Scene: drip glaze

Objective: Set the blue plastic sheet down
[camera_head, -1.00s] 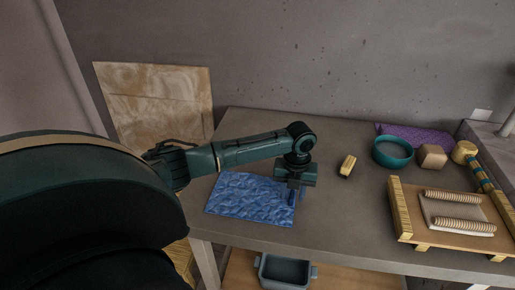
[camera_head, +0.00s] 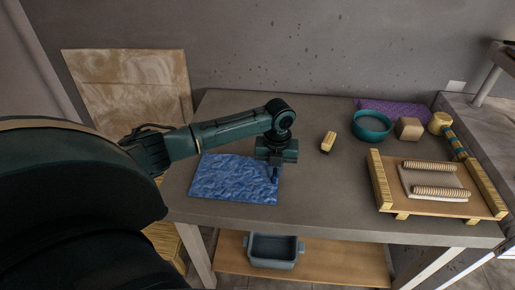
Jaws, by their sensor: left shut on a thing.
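The blue plastic sheet (camera_head: 232,181) is crinkled and lies flat, or very nearly flat, at the left end of the grey table (camera_head: 317,188). My left gripper (camera_head: 274,178) points down at the sheet's right edge and is shut on it. The gripper's wrist hides the sheet's far right corner. Whether the sheet fully touches the table cannot be told. My right gripper is not in view.
Right of the gripper lie a small yellow-and-dark block (camera_head: 328,141), a teal bowl (camera_head: 371,126), a tan block (camera_head: 409,128), a purple mat (camera_head: 400,109) and a wooden frame with rollers (camera_head: 430,207). A grey tub (camera_head: 273,250) stands on the lower shelf. The middle tabletop is clear.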

